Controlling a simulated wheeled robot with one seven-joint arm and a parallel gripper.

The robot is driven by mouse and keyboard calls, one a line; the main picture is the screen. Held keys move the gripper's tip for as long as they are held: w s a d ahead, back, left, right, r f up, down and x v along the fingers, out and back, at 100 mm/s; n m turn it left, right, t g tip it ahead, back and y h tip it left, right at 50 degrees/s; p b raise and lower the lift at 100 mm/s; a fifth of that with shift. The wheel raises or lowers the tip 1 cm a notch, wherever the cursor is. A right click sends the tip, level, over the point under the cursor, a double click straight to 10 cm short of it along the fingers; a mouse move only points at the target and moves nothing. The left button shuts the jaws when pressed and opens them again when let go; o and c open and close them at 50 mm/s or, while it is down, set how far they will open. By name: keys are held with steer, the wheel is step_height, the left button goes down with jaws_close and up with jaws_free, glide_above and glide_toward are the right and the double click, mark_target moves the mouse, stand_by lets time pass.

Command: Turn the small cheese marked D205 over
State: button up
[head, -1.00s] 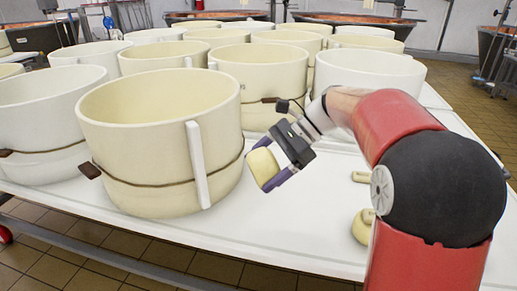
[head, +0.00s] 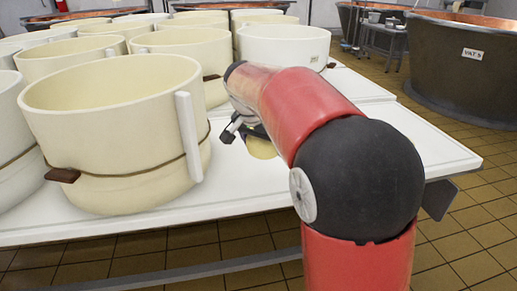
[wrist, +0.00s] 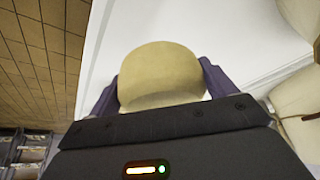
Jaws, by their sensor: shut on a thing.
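My gripper (wrist: 160,82) is shut on a small pale yellow cheese (wrist: 160,68), with one purple finger on each side of it in the wrist view. In the head view the cheese (head: 262,148) shows only in part, beyond my red arm, above or near the white table top (head: 255,180). My arm hides most of the gripper there. I cannot tell from the head view whether the cheese touches the table. No D205 mark can be read on the cheese, and the side that shows in the wrist view is plain.
A large cream mould (head: 110,120) with a brown cord and white upright strip stands left of my gripper. Several more moulds stand behind, including a white one (head: 285,48). Bare white table lies around the gripper. A dark vat (head: 470,70) stands at the far right on the tiled floor.

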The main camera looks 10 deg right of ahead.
mark_target(256, 148)
steer(key=shift+f+b, duration=2.95)
steer(key=shift+f, duration=0.7)
steer(key=shift+f+b, duration=0.5)
steer(key=shift+f, duration=0.2)
steer(key=o, duration=1.3)
steer(key=p+v, duration=0.2)
steer(key=v, duration=0.5)
steer(key=shift+s+r, duration=0.1)
steer(key=shift+r, duration=0.25)
steer(key=s+n+y+p, duration=0.1)
steer(key=s+n+p, duration=0.2)
steer(key=s, duration=0.5)
steer(key=s+d+r+n+t+y+p, duration=0.1)
steer(key=s+n+p, duration=0.1)
steer(key=s, duration=0.7)
steer(key=s+d+r+n+t+y+p, duration=0.1)
steer(key=s+n+p, duration=0.2)
steer(key=s, duration=0.6)
steer(key=shift+s+d+n+p, duration=0.2)
steer(key=shift+n+p, duration=0.1)
steer(key=shift+p, duration=0.8)
